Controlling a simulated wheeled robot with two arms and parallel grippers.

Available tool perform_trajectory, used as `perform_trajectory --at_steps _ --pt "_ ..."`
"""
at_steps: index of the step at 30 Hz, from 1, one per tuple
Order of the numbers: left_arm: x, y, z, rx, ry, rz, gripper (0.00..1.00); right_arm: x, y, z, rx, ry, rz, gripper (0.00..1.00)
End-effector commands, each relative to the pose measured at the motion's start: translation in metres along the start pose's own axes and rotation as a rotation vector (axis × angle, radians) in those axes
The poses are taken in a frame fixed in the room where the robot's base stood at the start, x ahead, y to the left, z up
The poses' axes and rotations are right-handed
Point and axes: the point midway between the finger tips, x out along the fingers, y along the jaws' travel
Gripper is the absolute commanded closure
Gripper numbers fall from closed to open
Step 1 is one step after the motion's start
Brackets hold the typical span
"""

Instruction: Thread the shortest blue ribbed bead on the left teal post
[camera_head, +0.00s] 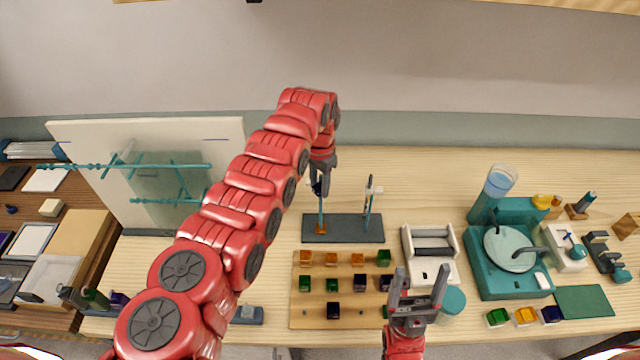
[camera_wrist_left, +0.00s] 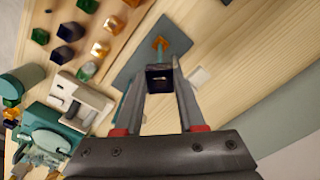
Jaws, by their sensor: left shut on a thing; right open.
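My left gripper (camera_head: 319,190) is shut on a dark blue bead (camera_wrist_left: 159,78), which sits between its fingertips in the left wrist view. They are at the upper end of the left teal post (camera_head: 320,212). The post lines up with the bead, but I cannot tell whether the bead is around it or just above it. An orange bead (camera_head: 321,229) is at the foot of this post, on the dark grey base (camera_head: 343,236). A second post (camera_head: 367,212) stands to the right. My right gripper (camera_head: 418,288) is open and empty above the table's front.
A wooden board (camera_head: 297,290) in front of the base carries several orange, green and dark blue beads. A white device (camera_head: 430,240) and a teal machine (camera_head: 512,262) stand to the right. A white panel with teal rods (camera_head: 175,165) stands at the left.

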Motion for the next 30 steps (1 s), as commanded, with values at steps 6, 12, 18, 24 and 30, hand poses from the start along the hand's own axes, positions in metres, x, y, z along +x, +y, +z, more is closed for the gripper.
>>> perform_trajectory --at_steps 6,12,18,24,30 --pt "0.001 0.000 -0.001 0.001 0.001 0.000 1.00 -0.002 0.000 0.000 0.000 0.000 0.000 0.26" --pt "0.001 0.001 -0.001 0.001 0.000 0.000 1.00 -0.007 0.000 0.001 0.000 0.000 0.000 0.26" --pt "0.001 0.001 -0.001 0.001 0.001 -0.001 1.00 -0.010 -0.001 0.002 0.000 0.000 0.000 0.26" --pt "0.000 0.001 -0.002 0.001 0.001 -0.001 1.00 -0.009 -0.001 0.002 0.000 0.000 0.000 0.26" --pt "0.001 0.001 -0.002 0.001 0.001 -0.001 1.00 -0.011 -0.001 0.002 0.000 0.000 0.000 0.26"
